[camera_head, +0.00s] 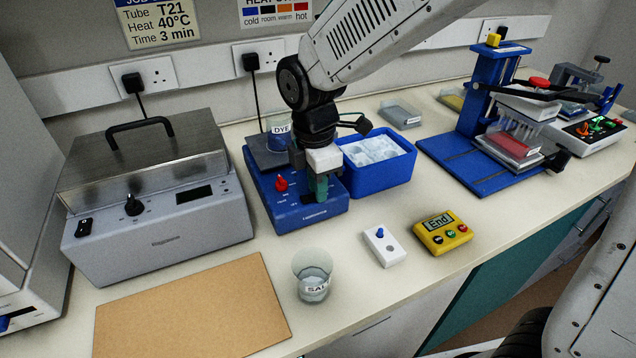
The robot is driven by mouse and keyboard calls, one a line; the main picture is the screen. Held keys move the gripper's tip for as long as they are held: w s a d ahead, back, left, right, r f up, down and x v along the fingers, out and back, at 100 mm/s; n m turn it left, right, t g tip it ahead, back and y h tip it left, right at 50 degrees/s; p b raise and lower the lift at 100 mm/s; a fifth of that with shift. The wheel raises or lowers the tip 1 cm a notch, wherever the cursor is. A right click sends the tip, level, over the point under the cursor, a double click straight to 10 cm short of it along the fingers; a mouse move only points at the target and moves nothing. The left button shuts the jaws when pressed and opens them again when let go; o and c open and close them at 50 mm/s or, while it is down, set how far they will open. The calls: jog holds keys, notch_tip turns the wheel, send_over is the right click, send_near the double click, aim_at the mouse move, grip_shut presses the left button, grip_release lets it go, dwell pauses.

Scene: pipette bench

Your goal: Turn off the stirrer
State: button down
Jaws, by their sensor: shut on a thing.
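The stirrer (288,218) is a blue box with a dark top plate (262,154), in the middle of the bench. A beaker labelled DYE (279,142) with blue liquid stands on the plate. A red knob (282,184) shows on the left of the sloping front panel. My gripper (320,194) points down at the right part of this panel, its teal fingers shut. They appear to be closed on a control there, right of the red knob. The fingers hide that control, so its setting cannot be seen.
A blue tub of ice (383,180) stands close right of the stirrer. A grey heating bath (160,215) is on the left. In front are a brown board (190,310), a SAL beaker (313,278), a white switch box (384,246) and a yellow timer (442,232) reading End.

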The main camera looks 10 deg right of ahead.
aim_at(305, 198)
jog(key=shift+s+a+r+t+h, duration=0.1)
jog(key=shift+a+t+h, duration=0.1)
jog(key=shift+h, duration=0.4)
jog(key=shift+a+t+h, duration=0.1)
jog(key=shift+t+h, duration=0.1)
jog(key=shift+h, duration=0.4)
jog(key=c, duration=1.3)
grip_release()
jog(key=v, duration=0.8)
